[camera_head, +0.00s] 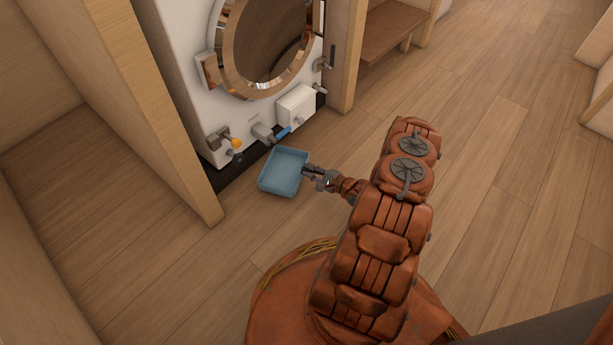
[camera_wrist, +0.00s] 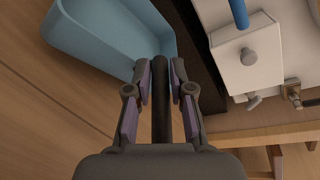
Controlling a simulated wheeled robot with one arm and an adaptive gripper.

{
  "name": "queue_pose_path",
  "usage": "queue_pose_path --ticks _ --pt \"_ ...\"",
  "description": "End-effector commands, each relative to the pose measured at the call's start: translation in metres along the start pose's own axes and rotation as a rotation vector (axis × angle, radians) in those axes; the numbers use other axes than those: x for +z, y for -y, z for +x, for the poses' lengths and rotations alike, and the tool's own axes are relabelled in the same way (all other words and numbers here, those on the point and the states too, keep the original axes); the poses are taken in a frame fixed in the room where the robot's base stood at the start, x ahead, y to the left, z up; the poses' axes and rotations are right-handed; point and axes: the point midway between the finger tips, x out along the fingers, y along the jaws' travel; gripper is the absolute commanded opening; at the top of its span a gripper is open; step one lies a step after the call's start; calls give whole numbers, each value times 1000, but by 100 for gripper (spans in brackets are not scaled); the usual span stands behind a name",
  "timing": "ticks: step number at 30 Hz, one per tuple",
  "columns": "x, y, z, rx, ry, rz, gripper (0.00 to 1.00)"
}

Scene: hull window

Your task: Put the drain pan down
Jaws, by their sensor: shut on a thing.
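The drain pan (camera_head: 285,172) is a shallow light-blue rectangular tray in front of the white wall panel. In the head view my gripper (camera_head: 311,171) is at its right side. The pan looks empty and roughly level. I cannot tell whether its underside touches the floor.
The white panel holds a round window (camera_head: 266,45), a white box (camera_head: 296,106), a blue-handled valve (camera_head: 283,133) and an orange knob (camera_head: 236,142). A wooden partition (camera_head: 160,110) stands at left. A wooden bench (camera_head: 392,30) is behind. The floor at right is clear.

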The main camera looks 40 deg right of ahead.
Motion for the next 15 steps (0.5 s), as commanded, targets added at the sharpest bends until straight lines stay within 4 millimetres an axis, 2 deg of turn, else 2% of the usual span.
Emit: queue_pose_path --ticks 8,12,15 --pt "-2 3 19 1 4 -1 0" --pt "-14 -18 23 2 2 5 0" --pt "-20 -27 26 2 2 3 0"
